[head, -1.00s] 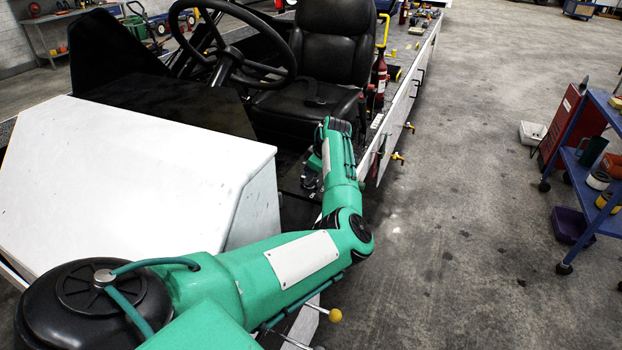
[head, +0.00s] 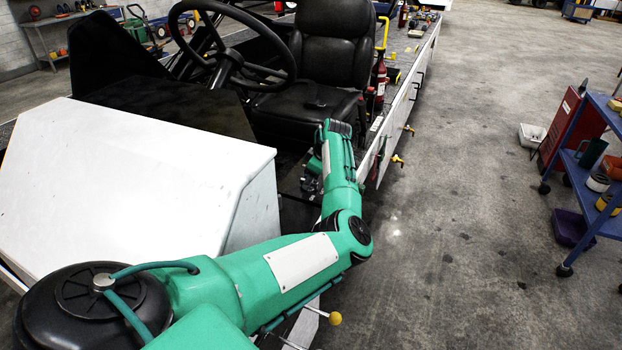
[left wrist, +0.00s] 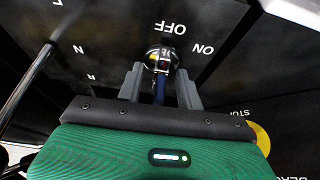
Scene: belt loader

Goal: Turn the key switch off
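The key switch (left wrist: 160,57) is a round metal switch on a dark panel in the left wrist view. White OFF lettering stands above it and ON to its upper right. A blue strip or tag (left wrist: 159,92) hangs below it. I cannot tell which mark the key points to. My left gripper (left wrist: 160,76) is open, its two grey fingers on either side of the switch and tag, with gaps visible. In the head view my left arm reaches down beside the driver's seat, and its fingers cannot be made out. My right gripper is not in view.
In the left wrist view, a dark lever rod (left wrist: 27,84) stands left by gear letters, and a yellow round part (left wrist: 260,138) sits right by STOP lettering. In the head view are the steering wheel (head: 291,70), seat (head: 305,105) and white cowl (head: 120,185).

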